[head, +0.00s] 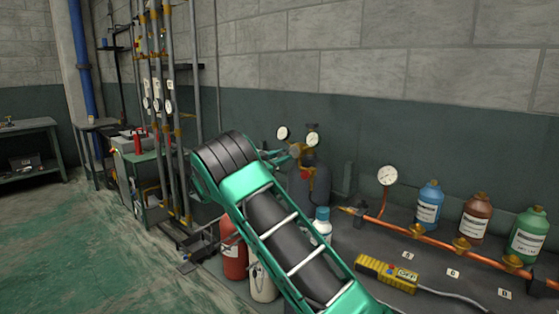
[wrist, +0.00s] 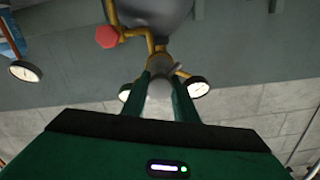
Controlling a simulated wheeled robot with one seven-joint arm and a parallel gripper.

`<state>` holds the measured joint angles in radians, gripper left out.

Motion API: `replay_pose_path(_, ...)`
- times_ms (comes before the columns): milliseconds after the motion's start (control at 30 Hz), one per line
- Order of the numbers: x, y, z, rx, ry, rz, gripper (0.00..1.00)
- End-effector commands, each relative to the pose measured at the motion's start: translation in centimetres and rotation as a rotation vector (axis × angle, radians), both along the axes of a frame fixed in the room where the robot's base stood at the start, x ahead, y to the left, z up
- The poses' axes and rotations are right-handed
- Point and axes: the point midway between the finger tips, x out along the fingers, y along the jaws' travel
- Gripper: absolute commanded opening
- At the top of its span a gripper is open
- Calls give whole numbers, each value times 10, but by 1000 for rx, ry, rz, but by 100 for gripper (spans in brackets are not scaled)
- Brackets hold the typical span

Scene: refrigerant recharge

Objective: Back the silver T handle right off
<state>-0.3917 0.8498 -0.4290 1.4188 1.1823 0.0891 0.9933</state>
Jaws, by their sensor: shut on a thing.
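The silver T handle (wrist: 160,98) shows as a pale grey piece between the two green fingers of my gripper (wrist: 160,82) in the wrist view. My gripper is shut on it. The handle sits at the brass regulator (wrist: 158,46), with a round gauge on either side. In the head view, my green arm reaches to the regulator (head: 299,151) on top of a dark cylinder (head: 319,185). The arm hides most of the handle there. How far the handle is threaded in cannot be told.
A red hexagonal knob (wrist: 108,37) sits close to the fingers. Two regulator gauges (head: 283,133) stand beside the gripper. A red cylinder (head: 234,260) stands below my arm. A bench to the right carries a copper pipe (head: 430,238), bottles and a yellow meter (head: 387,272).

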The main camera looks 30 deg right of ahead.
Motion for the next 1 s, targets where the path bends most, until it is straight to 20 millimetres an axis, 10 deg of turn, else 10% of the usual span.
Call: replay_pose_path(1000,4,3,2,-299,803,9,3)
